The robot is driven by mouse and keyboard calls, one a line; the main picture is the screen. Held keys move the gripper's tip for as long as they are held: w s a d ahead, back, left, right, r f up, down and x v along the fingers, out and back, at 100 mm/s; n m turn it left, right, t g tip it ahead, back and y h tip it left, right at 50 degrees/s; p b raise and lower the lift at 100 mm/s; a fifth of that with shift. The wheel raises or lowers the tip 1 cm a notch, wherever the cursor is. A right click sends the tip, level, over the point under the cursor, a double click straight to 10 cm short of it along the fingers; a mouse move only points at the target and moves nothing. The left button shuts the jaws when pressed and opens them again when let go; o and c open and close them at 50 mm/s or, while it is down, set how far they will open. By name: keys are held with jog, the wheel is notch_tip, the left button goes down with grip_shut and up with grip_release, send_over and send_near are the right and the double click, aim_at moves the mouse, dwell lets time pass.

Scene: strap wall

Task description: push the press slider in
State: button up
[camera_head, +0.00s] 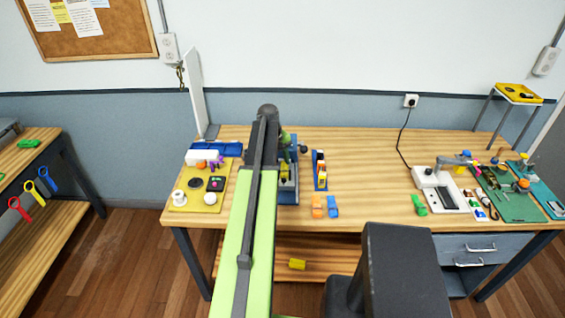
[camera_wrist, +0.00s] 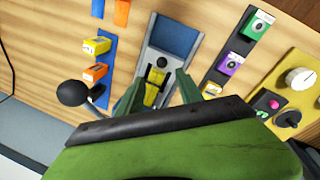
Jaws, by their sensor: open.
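The press (camera_head: 288,192) is a blue-grey block standing on the bench, partly hidden behind my arm in the head view. A black ball knob (camera_wrist: 74,93) on a rod is to the left. My gripper (camera_wrist: 160,80) is open, with its green fingers on either side of the yellow part in the picture. I cannot tell whether they touch it. In the head view my gripper is mostly hidden by my arm.
Orange and blue clips (camera_head: 325,210) lie near the front edge. The bench middle is clear.

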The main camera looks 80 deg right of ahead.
notch_tip(320, 180, up, 9)
jog(key=w+a+p, duration=0.1)
jog(key=p, duration=0.6)
jog(key=shift+f, duration=0.2)
